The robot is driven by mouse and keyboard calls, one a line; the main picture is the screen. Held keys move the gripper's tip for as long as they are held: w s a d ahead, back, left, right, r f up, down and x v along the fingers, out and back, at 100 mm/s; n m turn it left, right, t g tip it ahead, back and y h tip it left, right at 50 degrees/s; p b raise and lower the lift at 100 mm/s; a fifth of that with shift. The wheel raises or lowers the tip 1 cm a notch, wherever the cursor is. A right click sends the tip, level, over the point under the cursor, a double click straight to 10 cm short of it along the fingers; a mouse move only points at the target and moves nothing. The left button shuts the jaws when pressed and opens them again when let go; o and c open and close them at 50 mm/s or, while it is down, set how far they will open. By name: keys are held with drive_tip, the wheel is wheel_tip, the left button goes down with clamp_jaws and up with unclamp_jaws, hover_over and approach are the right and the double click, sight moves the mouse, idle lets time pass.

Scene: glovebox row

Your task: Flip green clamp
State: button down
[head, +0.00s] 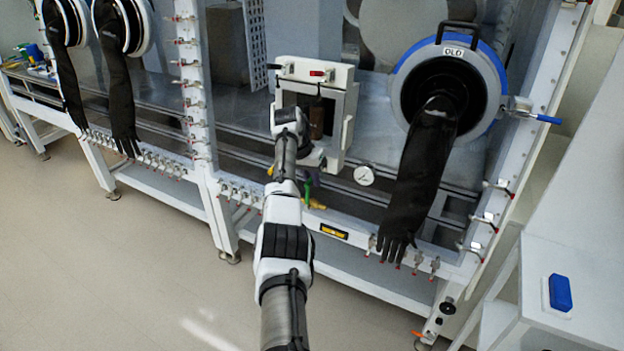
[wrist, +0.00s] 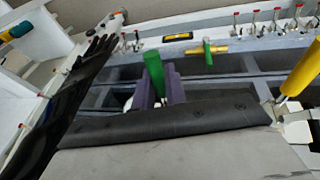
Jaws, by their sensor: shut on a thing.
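The green clamp (wrist: 154,74) stands up as a green bar between the two purple fingers of my gripper (wrist: 160,92) in the wrist view. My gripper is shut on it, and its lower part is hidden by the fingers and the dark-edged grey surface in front. A second, smaller green handle (wrist: 208,50) stands on a brass fitting at the bench edge, apart from my fingers.
A white framed box (head: 345,100) with an opening stands close behind my wrist. A yellow handle (wrist: 301,69) lies at the right in the wrist view. A round gauge (head: 363,175) sits nearby. The floor at left is clear.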

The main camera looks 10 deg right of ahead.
drive_tip(key=shift+r, duration=0.2)
drive_tip(key=shift+w+d+r, duration=0.1)
drive_tip(key=shift+w+r, duration=0.05)
drive_tip(key=shift+r, duration=0.2)
idle(0.5)
drive_tip(key=c, duration=1.6)
unclamp_jaws()
drive_tip(key=shift+o, duration=0.5)
drive_tip(key=shift+d+f+g+y, duration=0.1)
drive_tip(key=shift+f+g+y, duration=0.1)
drive_tip(key=shift+g+y, duration=0.1)
drive_tip(key=shift+f, duration=0.1)
